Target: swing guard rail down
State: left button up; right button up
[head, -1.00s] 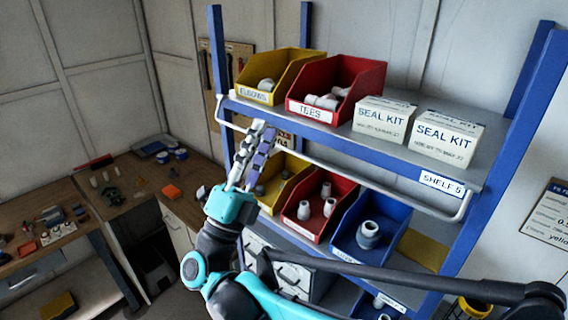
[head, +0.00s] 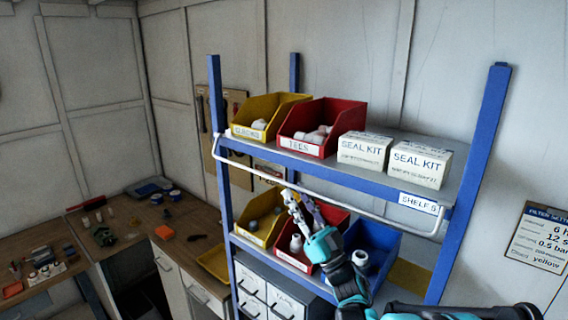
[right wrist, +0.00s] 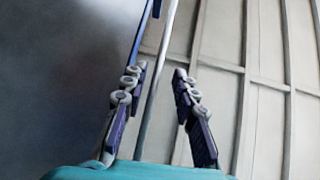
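The guard rail (head: 355,202) is a thin pale bar along the front of the upper shelf (head: 300,157) marked SHELF 5, with bent ends at both sides. My right gripper (head: 303,202) is just below the rail's left-middle part, in front of the lower red bin, fingers pointing up. In the right wrist view the right gripper (right wrist: 158,95) is open, its two fingers apart. A pale bar (right wrist: 158,80), apparently the rail, runs between them in the picture; I cannot tell whether it touches either finger. My left gripper is not in view.
On the upper shelf stand a yellow bin (head: 268,117), a red bin (head: 322,127) and two seal kit boxes (head: 418,163). Lower bins include a blue one (head: 375,243). A blue post (head: 470,180) bounds the right side. A workbench (head: 150,210) with small parts is at left.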

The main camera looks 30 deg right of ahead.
pick_arm(q)
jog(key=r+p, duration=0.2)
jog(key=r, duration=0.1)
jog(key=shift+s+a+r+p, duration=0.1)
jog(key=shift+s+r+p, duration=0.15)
jog(key=shift+p, duration=0.15)
pick_arm(e)
jog(key=w+a+r+n+g+y, duration=0.1)
jog(key=w+r+n+y, duration=0.1)
jog(key=w+r+y, duration=0.1)
notch_tip(320, 180, up, 2)
jog(key=shift+w+a+r, duration=0.1)
jog(key=shift+w+a, duration=0.25)
jog(key=shift+w, duration=0.1)
grip_shut()
